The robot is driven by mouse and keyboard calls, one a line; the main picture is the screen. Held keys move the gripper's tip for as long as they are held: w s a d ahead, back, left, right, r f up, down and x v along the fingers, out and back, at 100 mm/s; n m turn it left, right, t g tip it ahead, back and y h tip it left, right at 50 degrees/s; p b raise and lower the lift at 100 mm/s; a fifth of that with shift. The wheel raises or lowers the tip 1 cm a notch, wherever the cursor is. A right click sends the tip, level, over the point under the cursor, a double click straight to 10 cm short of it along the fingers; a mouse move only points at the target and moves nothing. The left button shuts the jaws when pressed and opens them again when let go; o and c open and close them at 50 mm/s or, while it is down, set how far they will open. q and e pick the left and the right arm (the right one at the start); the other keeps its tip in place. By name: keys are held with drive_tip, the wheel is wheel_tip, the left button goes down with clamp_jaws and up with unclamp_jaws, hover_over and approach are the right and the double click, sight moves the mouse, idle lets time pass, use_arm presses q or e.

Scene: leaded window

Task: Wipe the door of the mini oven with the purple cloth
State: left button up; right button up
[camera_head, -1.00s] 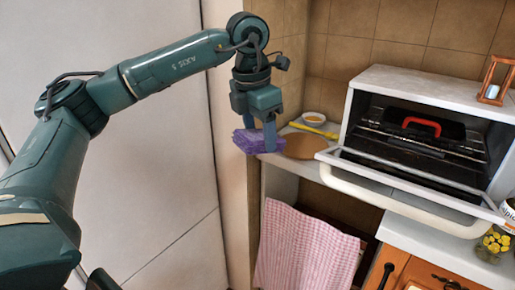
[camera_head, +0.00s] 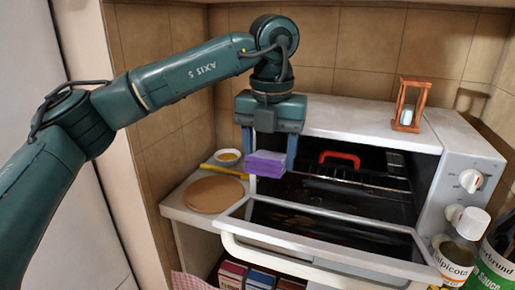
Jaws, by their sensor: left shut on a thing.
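The purple cloth (camera_head: 265,164) is a folded pad held between the fingers of my left gripper (camera_head: 268,160), which is shut on it and points down. It hangs in the air in front of the left part of the mini oven (camera_head: 345,122). The white mini oven stands on the counter with its door (camera_head: 320,232) folded down open. The door's dark glass has brownish marks on it. The cloth appears above the door and apart from it. My right gripper is not in view.
A round brown board (camera_head: 214,195), a small bowl (camera_head: 228,156) and a yellow-handled utensil (camera_head: 224,171) lie left of the oven. An hourglass (camera_head: 409,105) stands on the oven. A red-handled item (camera_head: 339,157) is inside. Jars and a bottle (camera_head: 497,255) stand at the right.

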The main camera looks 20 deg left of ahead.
use_arm(q)
drive_tip(key=shift+w, duration=0.15)
drive_tip(key=shift+f+b, duration=0.25)
drive_tip(key=shift+b, duration=0.05)
drive_tip(key=f+b, duration=0.1)
drive_tip(key=s+f+b, duration=0.1)
drive_tip(key=f+b, duration=0.1)
drive_tip(key=shift+s+f, duration=0.2)
drive_tip(key=shift+s+f+b, duration=0.1)
drive_tip(key=shift+f+b, duration=0.25)
drive_tip(key=shift+b, duration=0.15)
drive_tip(key=shift+s+f+b, duration=0.2)
drive_tip(key=shift+f+b, duration=0.25)
drive_tip(key=shift+f, duration=0.05)
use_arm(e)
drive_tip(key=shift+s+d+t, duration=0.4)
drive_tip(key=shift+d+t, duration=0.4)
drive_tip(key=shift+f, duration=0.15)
use_arm(q)
drive_tip(key=shift+f, duration=0.1)
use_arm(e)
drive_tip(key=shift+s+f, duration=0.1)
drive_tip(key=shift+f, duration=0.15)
